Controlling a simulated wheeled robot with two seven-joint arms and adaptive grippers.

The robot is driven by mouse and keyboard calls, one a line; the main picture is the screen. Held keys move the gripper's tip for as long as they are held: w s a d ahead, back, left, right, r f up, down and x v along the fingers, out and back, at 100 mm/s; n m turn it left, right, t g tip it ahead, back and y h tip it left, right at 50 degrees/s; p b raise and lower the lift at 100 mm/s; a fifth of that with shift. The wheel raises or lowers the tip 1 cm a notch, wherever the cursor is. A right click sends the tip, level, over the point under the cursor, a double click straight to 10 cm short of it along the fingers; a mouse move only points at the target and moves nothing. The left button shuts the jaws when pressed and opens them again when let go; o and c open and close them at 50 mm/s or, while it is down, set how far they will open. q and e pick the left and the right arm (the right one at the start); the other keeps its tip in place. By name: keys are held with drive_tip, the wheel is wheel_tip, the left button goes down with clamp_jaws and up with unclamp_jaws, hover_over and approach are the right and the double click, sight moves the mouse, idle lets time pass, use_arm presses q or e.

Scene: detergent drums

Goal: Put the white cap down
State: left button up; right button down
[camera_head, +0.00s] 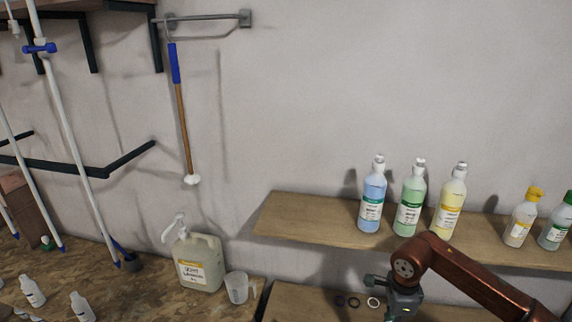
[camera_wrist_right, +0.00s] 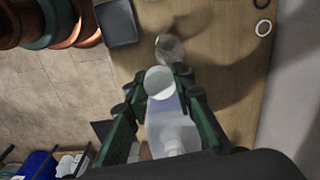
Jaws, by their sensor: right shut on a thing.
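My right gripper (camera_head: 393,310) comes in from the right at the bottom of the head view, low in front of the shelf. In the right wrist view my right gripper (camera_wrist_right: 160,86) is shut on the white cap (camera_wrist_right: 160,82), a pale round disc between the fingertips. A bluish-white bottle-like shape (camera_wrist_right: 172,125) shows between the fingers, directly below the disc in the picture; I cannot tell whether the two are joined. The head view does not clearly show the cap. My left gripper is out of view.
A wooden surface (camera_wrist_right: 215,50) lies beyond the fingertips, with a translucent round object (camera_wrist_right: 169,48), a dark tray (camera_wrist_right: 116,22) and a white ring (camera_wrist_right: 263,28). Blue (camera_head: 372,200), green (camera_head: 411,205) and yellow (camera_head: 448,207) bottles stand on a wall shelf (camera_head: 310,217) above.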

drive_tip(key=s+a+f+n+b, duration=0.2)
drive_tip(key=s+a+f+n, duration=0.6)
drive_tip(key=n, duration=1.1)
drive_tip(key=shift+a+f+n, duration=0.3)
drive_tip(key=shift+a+f, duration=0.1)
drive_tip(key=shift+f, duration=0.4)
drive_tip(key=shift+s, duration=0.1)
